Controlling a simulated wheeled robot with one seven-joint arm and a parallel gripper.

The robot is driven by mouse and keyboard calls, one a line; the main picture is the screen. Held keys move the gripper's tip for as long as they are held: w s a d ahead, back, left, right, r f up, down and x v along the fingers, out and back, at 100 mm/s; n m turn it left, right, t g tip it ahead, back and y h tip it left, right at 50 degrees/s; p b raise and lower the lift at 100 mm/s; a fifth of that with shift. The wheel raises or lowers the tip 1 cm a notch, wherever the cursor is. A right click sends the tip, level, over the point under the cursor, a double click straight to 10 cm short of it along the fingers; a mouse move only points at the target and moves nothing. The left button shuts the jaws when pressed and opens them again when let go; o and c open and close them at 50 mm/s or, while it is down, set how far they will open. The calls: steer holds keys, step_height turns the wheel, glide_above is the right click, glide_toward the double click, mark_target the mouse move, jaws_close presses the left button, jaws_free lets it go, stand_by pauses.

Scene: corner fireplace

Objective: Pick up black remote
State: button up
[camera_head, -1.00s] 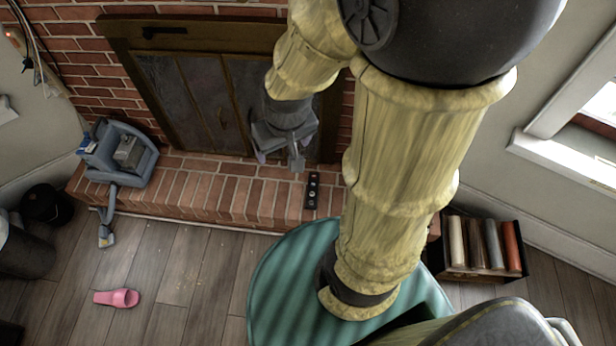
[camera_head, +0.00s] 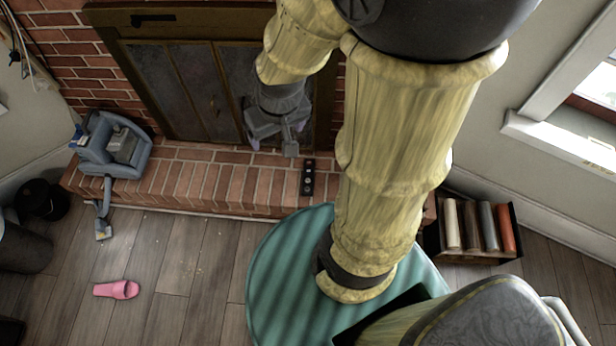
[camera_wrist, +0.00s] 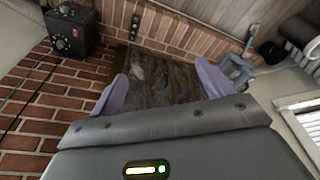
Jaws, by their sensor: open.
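The black remote (camera_head: 307,178) lies on the brick hearth near its front edge in the head view, with several round buttons on its face. In the wrist view, a narrow dark item with dots, which looks like the remote (camera_wrist: 134,27), lies on the bricks beyond the left finger. My gripper (camera_head: 272,147) is open in front of the fireplace doors, left of and above the remote in the head picture. In the wrist view its two purple fingers (camera_wrist: 161,85) stand wide apart with nothing held between them. I see no contact with the remote.
A grey-blue vacuum-like machine (camera_head: 115,147) stands on the hearth's left end. A black box with knobs (camera_wrist: 70,30) shows in the wrist view. A pink slipper (camera_head: 117,290) lies on the floor. A dark crate (camera_head: 470,256) with rolled items stands right. A round green mat (camera_head: 275,275) lies centrally.

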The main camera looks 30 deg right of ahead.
steer(key=shift+c, duration=0.4)
steer(key=w+f+n+h+b, duration=0.1)
steer(key=w+f+n+b, duration=0.15)
steer(key=f+b, duration=0.85)
steer(key=w+f+n+t+h+b, duration=0.15)
steer(key=f+n+b, duration=0.3)
steer(key=f, duration=1.25)
steer(key=w+f+n+b, duration=0.2)
steer(key=f+b, duration=0.6)
steer(key=f, duration=0.6)
steer(key=d+f+n+t+h+b, duration=0.2)
steer(key=f+n+b, duration=0.8)
steer(key=f, duration=0.5)
steer(key=d+f+n+t+h+b, duration=0.3)
steer(key=d+f+n+t+b, duration=0.2)
steer(key=f+n+b, duration=0.5)
step_height(320, 180, down, 6)
steer(key=d+b, duration=0.2)
steer(key=b, duration=0.3)
steer(key=shift+f+n, duration=0.15)
steer(key=shift+n, duration=0.15)
steer(key=shift+s, duration=0.1)
steer(key=shift+f, duration=0.1)
